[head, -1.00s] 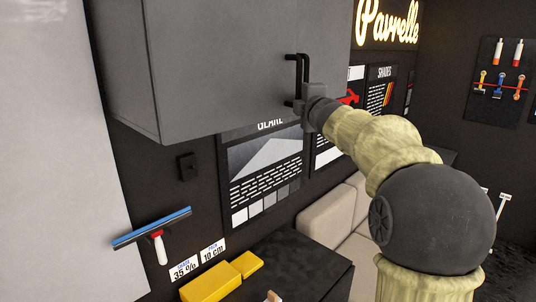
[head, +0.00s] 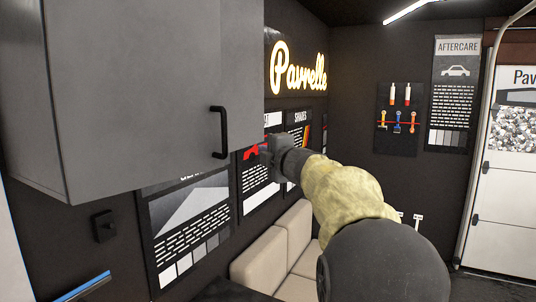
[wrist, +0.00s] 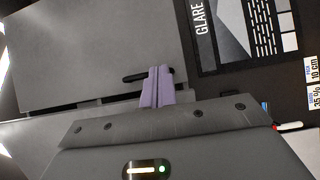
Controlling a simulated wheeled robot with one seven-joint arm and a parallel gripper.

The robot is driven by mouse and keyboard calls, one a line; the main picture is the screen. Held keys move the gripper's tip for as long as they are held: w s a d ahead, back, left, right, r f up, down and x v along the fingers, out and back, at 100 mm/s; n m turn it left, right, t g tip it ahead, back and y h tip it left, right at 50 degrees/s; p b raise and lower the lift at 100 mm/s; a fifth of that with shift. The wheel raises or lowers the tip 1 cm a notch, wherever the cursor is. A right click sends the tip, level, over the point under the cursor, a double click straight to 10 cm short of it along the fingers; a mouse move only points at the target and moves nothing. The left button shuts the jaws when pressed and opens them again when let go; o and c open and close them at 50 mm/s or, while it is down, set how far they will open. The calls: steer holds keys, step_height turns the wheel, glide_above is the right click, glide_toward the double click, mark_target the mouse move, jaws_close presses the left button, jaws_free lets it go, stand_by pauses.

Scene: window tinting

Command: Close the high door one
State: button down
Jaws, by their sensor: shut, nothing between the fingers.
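The high cabinet door (head: 140,90) is a flat grey panel at the upper left of the head view. Its black bar handle (head: 219,132) is upright near the right side. In the wrist view, the purple fingers of my gripper (wrist: 158,72) are together and empty. The dark handle (wrist: 134,78) shows just left of the fingertips, against the grey panel (wrist: 90,45).
Posters, including a glare poster (head: 188,225), hang on the dark wall below the cabinet. A beige sofa (head: 262,258) stands beneath. A tool board (head: 398,120) and an aftercare poster (head: 455,90) are on the far wall. A blue-edged squeegee (head: 85,288) is at lower left.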

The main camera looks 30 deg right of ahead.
steer(key=s+a+f+n+g+y+b, duration=0.1)
steer(key=s+a+f+n+y+b, duration=0.2)
steer(key=s+a+y+b, duration=0.3)
steer(key=s+a+n+b, duration=0.1)
steer(key=s+a+b, duration=0.1)
steer(key=s+b, duration=0.2)
steer(key=shift+s+a+b, duration=0.25)
steer(key=shift+s+b, duration=0.05)
steer(key=shift+s, duration=0.1)
steer(key=p, duration=0.7)
glide_toward(204, 164)
steer(key=x, duration=0.6)
steer(key=shift+w+r, duration=0.15)
steer(key=shift+w, duration=0.05)
steer(key=shift+w+a+y, duration=0.25)
steer(key=shift+y, duration=0.05)
steer(key=shift+s+d, duration=0.15)
steer(key=shift+d, duration=0.05)
steer(key=shift+w+a, duration=0.1)
steer(key=shift+w, duration=0.1)
